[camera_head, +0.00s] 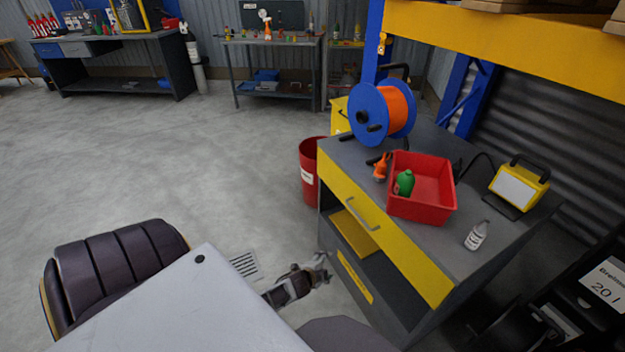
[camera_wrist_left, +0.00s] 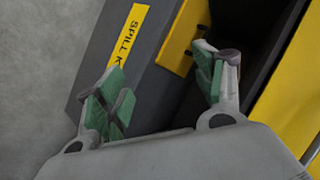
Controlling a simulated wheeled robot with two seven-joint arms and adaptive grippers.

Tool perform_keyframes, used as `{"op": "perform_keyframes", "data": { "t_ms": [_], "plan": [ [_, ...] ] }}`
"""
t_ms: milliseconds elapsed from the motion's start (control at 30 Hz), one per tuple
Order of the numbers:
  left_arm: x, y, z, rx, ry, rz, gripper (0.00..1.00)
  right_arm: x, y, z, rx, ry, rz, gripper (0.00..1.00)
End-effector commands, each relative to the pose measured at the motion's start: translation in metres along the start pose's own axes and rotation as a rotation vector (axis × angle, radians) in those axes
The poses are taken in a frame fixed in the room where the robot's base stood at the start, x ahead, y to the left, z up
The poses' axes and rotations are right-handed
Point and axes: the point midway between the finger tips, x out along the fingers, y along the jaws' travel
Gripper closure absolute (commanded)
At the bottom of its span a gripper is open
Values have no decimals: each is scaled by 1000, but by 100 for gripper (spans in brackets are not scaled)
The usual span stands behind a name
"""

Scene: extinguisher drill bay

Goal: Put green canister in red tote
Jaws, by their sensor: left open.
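The green canister (camera_head: 404,182) lies inside the red tote (camera_head: 424,211), against its left wall. The tote stands on the grey top of a workbench with a yellow drawer (camera_head: 345,197). My left gripper (camera_head: 320,268) is low, beside the bench's front left side, well away from the tote. In the left wrist view this gripper (camera_wrist_left: 162,88) is open and empty, its green finger pads facing the bench's lower shelf opening. My right gripper is not in view.
A red bin (camera_head: 309,168) stands beside the bench. The floor to the left is clear.

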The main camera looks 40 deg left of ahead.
Motion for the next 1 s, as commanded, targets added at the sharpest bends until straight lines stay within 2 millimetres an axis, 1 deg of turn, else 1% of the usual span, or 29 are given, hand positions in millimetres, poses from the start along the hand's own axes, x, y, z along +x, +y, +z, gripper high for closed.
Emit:
{"op": "perform_keyframes", "data": {
  "t_ms": [33, 67, 100, 167, 200, 267, 300, 400, 500, 600, 667, 1000],
  "plan": [
    [-2, 32, 7, -88, -43, 59, 31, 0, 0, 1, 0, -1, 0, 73],
    [-4, 50, 12, -139, -72, 93, 31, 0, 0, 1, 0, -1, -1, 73],
    [-8, 74, 17, -205, -109, 137, 31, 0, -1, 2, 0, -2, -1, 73],
    [-15, 110, 24, -302, -168, 202, 31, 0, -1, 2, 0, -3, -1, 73],
    [-21, 134, 27, -364, -208, 243, 31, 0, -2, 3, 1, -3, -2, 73],
    [-32, 168, 31, -454, -269, 304, 31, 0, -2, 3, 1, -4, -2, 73],
    [-39, 190, 32, -508, -309, 342, 31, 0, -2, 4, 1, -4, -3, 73],
    [-58, 235, 34, -620, -400, 421, 31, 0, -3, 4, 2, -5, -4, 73],
    [-73, 266, 34, -695, -466, 476, 31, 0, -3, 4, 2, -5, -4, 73],
    [-82, 282, 33, -736, -503, 506, 31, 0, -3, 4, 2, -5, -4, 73],
    [-84, 286, 32, -747, -514, 514, 31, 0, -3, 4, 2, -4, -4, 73],
    [-85, 287, 33, -748, -516, 515, 31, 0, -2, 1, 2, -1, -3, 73]
  ]
}}
